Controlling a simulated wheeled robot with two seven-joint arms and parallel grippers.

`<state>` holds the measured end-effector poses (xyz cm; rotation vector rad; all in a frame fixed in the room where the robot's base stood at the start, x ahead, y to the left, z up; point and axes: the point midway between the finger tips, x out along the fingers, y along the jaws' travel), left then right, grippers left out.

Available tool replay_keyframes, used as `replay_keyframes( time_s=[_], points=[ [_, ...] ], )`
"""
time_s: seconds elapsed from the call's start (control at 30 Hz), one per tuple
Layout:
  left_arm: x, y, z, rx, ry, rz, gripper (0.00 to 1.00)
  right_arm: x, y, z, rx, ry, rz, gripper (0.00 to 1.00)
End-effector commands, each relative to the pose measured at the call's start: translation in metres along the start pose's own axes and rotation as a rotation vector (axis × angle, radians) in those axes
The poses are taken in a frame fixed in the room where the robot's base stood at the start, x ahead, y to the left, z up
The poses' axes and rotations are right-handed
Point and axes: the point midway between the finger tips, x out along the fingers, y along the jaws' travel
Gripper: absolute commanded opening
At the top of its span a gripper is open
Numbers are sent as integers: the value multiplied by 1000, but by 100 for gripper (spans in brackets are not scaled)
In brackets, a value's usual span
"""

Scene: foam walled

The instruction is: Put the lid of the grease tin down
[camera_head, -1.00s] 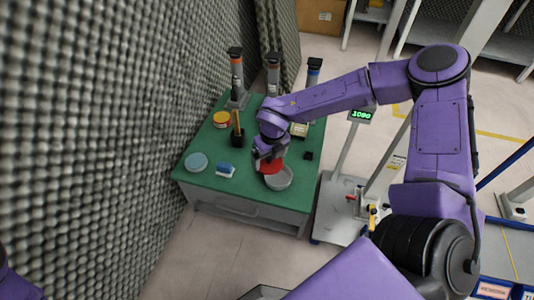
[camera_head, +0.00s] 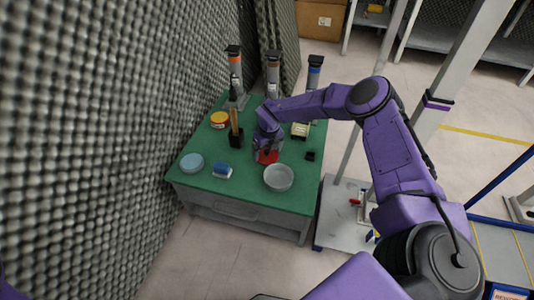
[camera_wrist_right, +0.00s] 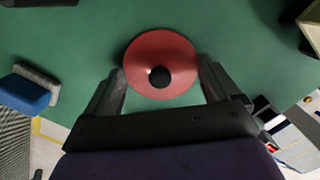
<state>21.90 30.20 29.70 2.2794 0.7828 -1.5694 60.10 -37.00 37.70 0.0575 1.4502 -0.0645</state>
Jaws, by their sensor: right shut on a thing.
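The lid is a red disc with a black knob; it shows in the head view (camera_head: 267,157) and in the wrist view (camera_wrist_right: 150,49). My right gripper (camera_wrist_right: 161,82) is shut on the lid, with one finger at each side of its rim. In the head view my right gripper (camera_head: 268,150) is over the green table, just behind an open, round grey tin (camera_head: 278,179), which looks like the grease tin. I cannot tell whether the lid touches the table. My left gripper is not in view.
The green table (camera_head: 240,196) also holds a blue-and-white brush (camera_head: 222,171), a pale blue round thing (camera_head: 192,163), a red-and-yellow tin (camera_head: 219,120), a black holder (camera_head: 236,139) and a small black block (camera_head: 310,156). A grey foam wall (camera_head: 90,130) rises at the left.

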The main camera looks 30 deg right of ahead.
Motion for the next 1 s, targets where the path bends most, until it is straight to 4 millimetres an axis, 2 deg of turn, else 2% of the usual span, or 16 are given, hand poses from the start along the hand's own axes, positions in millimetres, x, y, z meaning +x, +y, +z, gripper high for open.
replay_keyframes(
  time_s=[0.03, 0.07, 0.27, 0.3, 0.57, 0.67, 1.0],
  points=[
    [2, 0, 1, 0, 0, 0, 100, 2, 0, 0, 0, -2, 0, 61],
    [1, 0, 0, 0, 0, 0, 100, 1, 0, 0, 0, -2, 0, 56],
    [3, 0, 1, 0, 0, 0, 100, 3, 0, 0, 0, -2, 0, 56],
    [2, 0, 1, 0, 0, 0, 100, 2, 0, 0, 0, -2, 0, 99],
    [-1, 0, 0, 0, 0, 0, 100, -1, 0, 0, 0, -2, 0, 100],
    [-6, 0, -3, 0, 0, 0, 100, -15, 0, 2, 1, -4, 0, 100],
    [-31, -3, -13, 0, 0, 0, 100, -99, 0, 1, 1, -4, 1, 100]
  ],
)
